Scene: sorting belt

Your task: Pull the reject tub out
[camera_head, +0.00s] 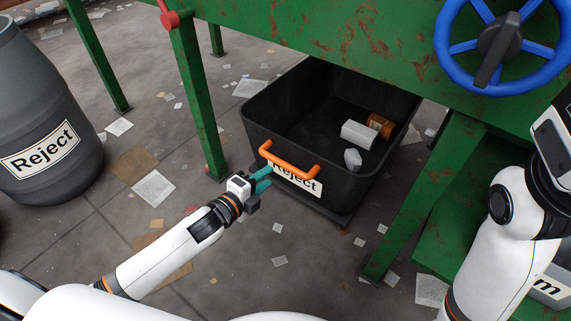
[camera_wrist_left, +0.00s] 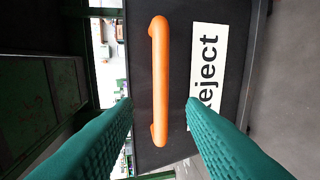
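The black reject tub (camera_head: 258,117) stands on the floor, partly under the green frame. Its orange handle (camera_head: 289,160) is on the near wall above a white "Reject" label (camera_head: 298,179). My left gripper (camera_head: 266,179) is in front of that wall, close to the handle's left part. In the left wrist view the orange handle (camera_wrist_left: 159,80) runs upright between the two teal fingers (camera_wrist_left: 158,103), which are apart. I cannot tell whether either finger touches the handle. My right arm (camera_head: 515,215) shows at the right, but its gripper is out of view.
The tub holds a white container (camera_head: 358,135), an orange-brown jar (camera_head: 381,125) and a small pale piece (camera_head: 353,159). Green legs (camera_head: 196,100) and (camera_head: 425,195) flank it. A grey Reject barrel (camera_head: 40,110) stands left. The near floor has scattered paper.

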